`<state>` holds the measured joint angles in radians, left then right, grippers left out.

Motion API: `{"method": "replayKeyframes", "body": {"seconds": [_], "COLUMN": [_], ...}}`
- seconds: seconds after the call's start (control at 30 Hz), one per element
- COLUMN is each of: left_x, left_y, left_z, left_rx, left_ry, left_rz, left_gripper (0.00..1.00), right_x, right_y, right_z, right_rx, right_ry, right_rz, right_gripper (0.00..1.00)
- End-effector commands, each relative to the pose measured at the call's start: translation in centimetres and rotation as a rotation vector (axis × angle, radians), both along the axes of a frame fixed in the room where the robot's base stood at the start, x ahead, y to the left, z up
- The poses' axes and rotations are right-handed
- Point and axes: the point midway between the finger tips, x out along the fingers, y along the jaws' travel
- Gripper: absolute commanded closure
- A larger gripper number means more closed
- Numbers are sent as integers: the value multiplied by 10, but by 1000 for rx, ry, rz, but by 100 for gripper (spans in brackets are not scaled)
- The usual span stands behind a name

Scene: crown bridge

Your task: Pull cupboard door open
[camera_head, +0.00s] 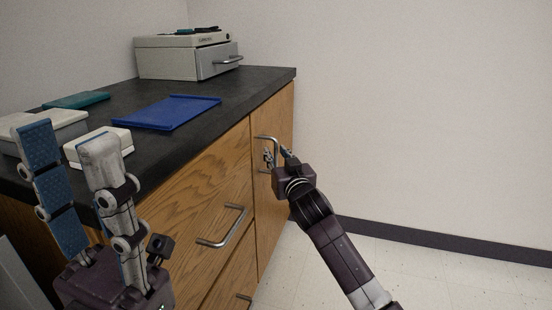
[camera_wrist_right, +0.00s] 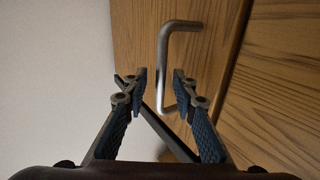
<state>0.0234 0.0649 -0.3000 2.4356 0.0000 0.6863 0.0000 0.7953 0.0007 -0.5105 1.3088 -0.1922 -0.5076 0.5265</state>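The wooden cupboard door (camera_head: 280,112) is at the far end of the cabinet, and it looks shut. Its vertical metal handle (camera_head: 266,137) also shows in the right wrist view (camera_wrist_right: 162,68). My right gripper (camera_head: 276,156) is at the handle. In the right wrist view its fingers (camera_wrist_right: 160,76) are apart, with the handle's bar between the tips. A gap shows beside the bar, and I cannot tell whether either finger touches it. My left gripper (camera_head: 67,142) is open and empty, fingers upward, in front of the counter's near end.
The dark countertop (camera_head: 120,97) holds a blue tray (camera_head: 168,112), a teal item (camera_head: 78,100), pale boxes (camera_head: 98,146) and a beige machine (camera_head: 170,60). A drawer handle (camera_head: 224,228) sticks out left of the door. A white wall stands behind; the floor (camera_head: 440,262) is clear.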

Motion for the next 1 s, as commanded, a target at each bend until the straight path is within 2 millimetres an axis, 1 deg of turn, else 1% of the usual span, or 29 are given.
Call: {"method": "replayKeyframes", "body": {"seconds": [0.1, 0.37, 0.6, 1.0], "left_x": [-1, -1, -1, -1], "left_y": [0, 0, 0, 0], "left_z": [1, 2, 2, 2], "left_rx": [0, 0, 0, 0], "left_ry": [-8, -10, -10, -9], "left_rz": [0, 0, 0, -1], "left_gripper": [60, 60, 60, 60], "right_x": [4, 4, 4, 4], "right_y": [1, 2, 2, 1], "right_z": [0, 0, 0, 0], "right_rx": [0, 1, 0, 0], "right_ry": [0, 0, 0, 1], "right_rz": [1, 1, 1, 1], "right_gripper": [75, 75, 100, 100]}}
